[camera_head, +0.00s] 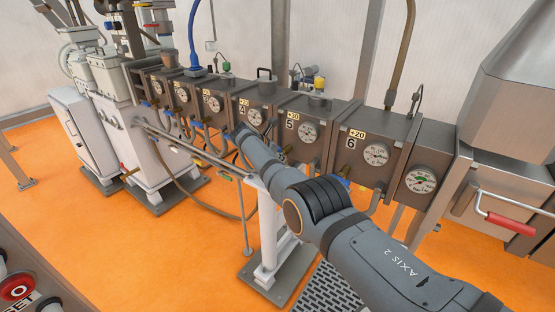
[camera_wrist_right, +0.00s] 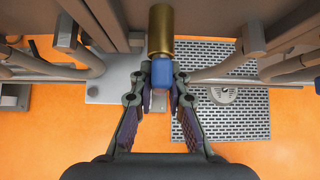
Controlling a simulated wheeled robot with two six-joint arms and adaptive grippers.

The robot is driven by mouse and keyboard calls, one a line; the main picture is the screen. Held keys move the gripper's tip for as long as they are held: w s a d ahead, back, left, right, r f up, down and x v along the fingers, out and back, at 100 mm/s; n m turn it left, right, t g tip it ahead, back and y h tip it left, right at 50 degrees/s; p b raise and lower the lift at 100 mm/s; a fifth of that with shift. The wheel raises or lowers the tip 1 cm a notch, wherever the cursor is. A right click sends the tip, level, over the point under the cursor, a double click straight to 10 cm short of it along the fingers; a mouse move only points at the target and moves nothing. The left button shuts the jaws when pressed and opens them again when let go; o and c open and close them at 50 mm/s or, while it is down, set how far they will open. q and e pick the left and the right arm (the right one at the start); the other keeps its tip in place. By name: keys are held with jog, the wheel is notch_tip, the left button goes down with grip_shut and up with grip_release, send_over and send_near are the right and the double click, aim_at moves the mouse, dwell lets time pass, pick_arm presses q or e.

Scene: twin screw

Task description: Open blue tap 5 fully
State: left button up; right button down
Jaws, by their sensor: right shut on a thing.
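In the right wrist view, a blue tap handle (camera_wrist_right: 161,73) sits at the end of a brass body (camera_wrist_right: 160,30), in line with it. My right gripper (camera_wrist_right: 160,88) has its two fingers closed on either side of the blue handle. No number shows in that view, so I cannot tell the tap's number from it. In the head view, the barrel section marked 5 (camera_head: 308,132) stands behind my right arm, which reaches in from the lower right. The right fingertips and the held tap are hidden or too small there. My left gripper is not in view.
Section 6 (camera_head: 376,154) is to the right of section 5, with another blue part (camera_head: 345,183) below it. In the wrist view, pipes (camera_wrist_right: 230,69) run on both sides of the fingers. A white pedestal (camera_head: 268,225) stands below my arm on the orange floor.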

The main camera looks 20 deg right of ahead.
jog(key=c, duration=1.3)
grip_release()
jog(key=shift+d+r, duration=0.1)
jog(key=shift+s+a+r, duration=0.15)
jog(key=shift+a+r, duration=0.2)
jog(key=shift+a, duration=0.1)
jog(key=v, duration=1)
jog(key=shift+s+a+r, duration=0.1)
jog(key=shift+s+r, duration=0.2)
